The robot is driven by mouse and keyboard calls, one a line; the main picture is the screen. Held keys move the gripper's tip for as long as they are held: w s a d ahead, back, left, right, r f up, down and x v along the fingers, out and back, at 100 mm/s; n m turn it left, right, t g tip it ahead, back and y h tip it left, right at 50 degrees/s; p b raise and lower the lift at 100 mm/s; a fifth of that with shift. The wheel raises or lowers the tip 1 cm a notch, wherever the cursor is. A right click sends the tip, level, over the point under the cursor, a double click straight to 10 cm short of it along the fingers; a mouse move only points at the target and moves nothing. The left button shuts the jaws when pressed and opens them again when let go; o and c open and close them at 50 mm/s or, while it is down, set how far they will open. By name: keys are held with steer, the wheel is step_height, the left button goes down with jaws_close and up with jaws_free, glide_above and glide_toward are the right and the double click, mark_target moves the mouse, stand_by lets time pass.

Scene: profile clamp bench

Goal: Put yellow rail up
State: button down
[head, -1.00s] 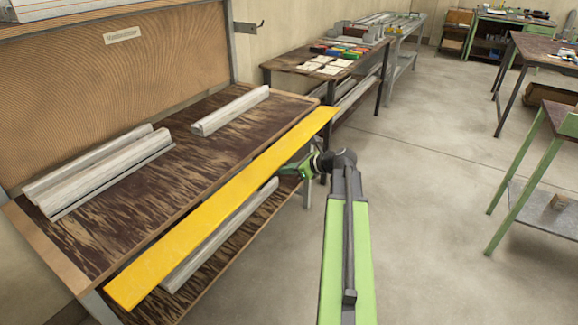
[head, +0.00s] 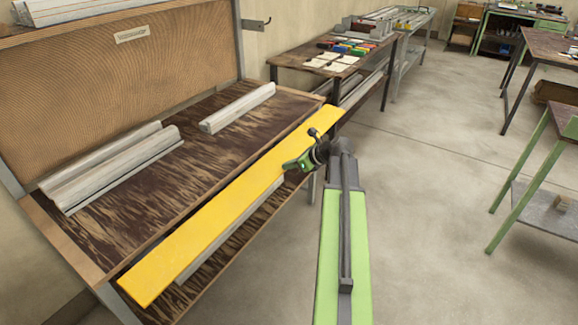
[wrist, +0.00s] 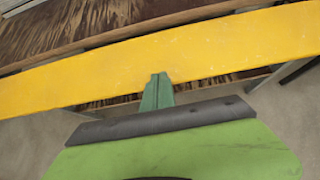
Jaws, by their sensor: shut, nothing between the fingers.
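The yellow rail (head: 225,210) is a long flat bar along the front edge of the workbench (head: 150,215), running from lower left to upper right in the head view. It also spans the wrist view (wrist: 225,45). My gripper (head: 289,165) is at the rail's outer edge, right of its middle. In the wrist view, my gripper's fingertips (wrist: 158,77) are shut and empty, overlapping the rail's near edge. I cannot tell whether they touch it. The rail hides part of the bench's front edge and lower shelf.
Grey-white profiles (head: 110,165) lie on the bench top, with another profile (head: 238,110) farther back. One more lies under the rail. A panelled back wall (head: 130,85) rises behind. Open floor (head: 430,220) is at right, with a green-legged table (head: 530,170) beyond.

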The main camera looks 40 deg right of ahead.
stand_by(0.7)
steer(key=p+v, duration=1)
steer(key=v, duration=0.7)
steer(key=shift+s+p, duration=0.2)
steer(key=shift+p, duration=0.1)
steer(key=shift+d+r, duration=0.1)
